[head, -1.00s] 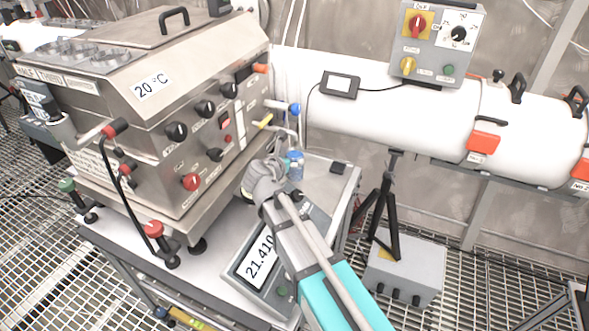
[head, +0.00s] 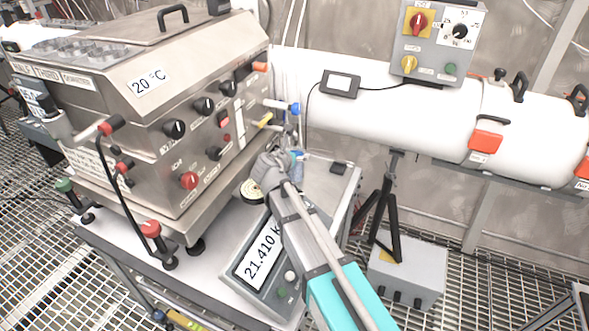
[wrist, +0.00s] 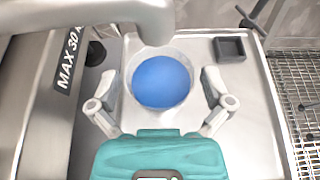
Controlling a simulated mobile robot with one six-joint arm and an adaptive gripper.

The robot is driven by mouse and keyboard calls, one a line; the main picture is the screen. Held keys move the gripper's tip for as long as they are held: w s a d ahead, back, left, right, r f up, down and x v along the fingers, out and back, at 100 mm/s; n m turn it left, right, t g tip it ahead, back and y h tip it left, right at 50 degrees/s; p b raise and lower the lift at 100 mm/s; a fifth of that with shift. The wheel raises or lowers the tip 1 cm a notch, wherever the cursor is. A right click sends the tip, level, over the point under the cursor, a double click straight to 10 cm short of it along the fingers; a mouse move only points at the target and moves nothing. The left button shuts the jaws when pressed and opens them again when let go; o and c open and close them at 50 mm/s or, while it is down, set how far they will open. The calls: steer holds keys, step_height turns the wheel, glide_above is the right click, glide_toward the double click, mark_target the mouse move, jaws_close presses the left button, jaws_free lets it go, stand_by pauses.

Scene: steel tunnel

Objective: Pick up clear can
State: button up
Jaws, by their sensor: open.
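The clear can (wrist: 161,80) has see-through walls and shows a blue round inside in the wrist view. It stands upright on the light cart top. In the head view only a blue part of it (head: 297,157) shows behind my gripper (head: 277,163). In the wrist view my gripper (wrist: 160,98) is open, with one finger at the left and one at the right of the can. Small gaps seem to remain between fingers and can. A grey spout (wrist: 155,22) hangs over the can's far rim and hides part of it.
A steel machine (head: 180,110) with knobs and taps stands close on the left. A scale (head: 262,262) reading 21.410 lies under my arm, with a round gold-and-dark item (head: 252,191) behind its display. A small black tray (wrist: 229,49) sits right of the can.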

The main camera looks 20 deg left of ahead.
stand_by(0.4)
steer(key=c, duration=1.1)
steer(key=shift+r, duration=0.2)
steer(key=shift+c, duration=0.2)
steer(key=shift+r+p, duration=0.4)
steer(key=shift+p, duration=0.2)
steer(key=shift+s+r, duration=0.15)
steer(key=shift+s, duration=0.05)
steer(key=s, duration=0.8)
step_height(320, 180, up, 14)
steer(key=p, duration=1.4)
steer(key=shift+w+a+f, duration=0.15)
steer(key=shift+a+f, duration=0.1)
steer(key=shift+a, duration=0.05)
